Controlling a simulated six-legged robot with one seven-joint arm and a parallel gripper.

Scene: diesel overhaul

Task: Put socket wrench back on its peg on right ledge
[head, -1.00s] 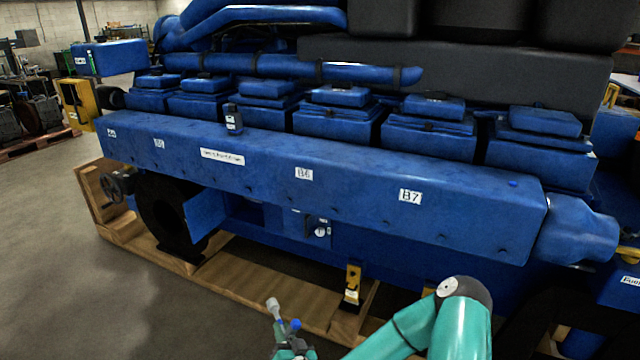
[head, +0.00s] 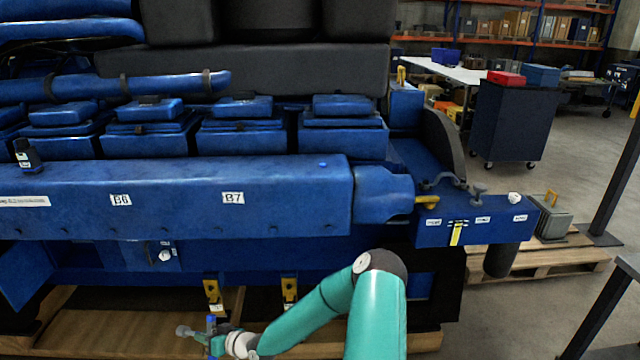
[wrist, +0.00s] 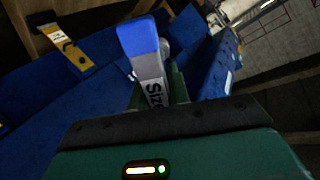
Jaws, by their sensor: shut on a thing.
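My gripper (head: 216,342) is low in front of the engine, at the bottom of the head view, shut on the socket wrench (head: 211,323). The wrench has a blue end and a grey knob-like end sticking out left. In the wrist view the wrench's blue and grey bar (wrist: 142,45), with part of a "Size" label, stands up from the jaws; the fingers are mostly hidden. The right ledge (head: 465,236) is a blue shelf at the engine's right end, well right of and above my gripper. It has labels, a yellow tag, grey fittings (head: 479,192) and a white piece (head: 514,197).
The blue engine rail (head: 180,190) runs across the left and middle. Yellow brackets (head: 290,290) stand below it. A grey box (head: 548,222) sits on a pallet right of the ledge. Dark posts (head: 606,300) stand at far right. A dark cabinet (head: 513,120) stands behind.

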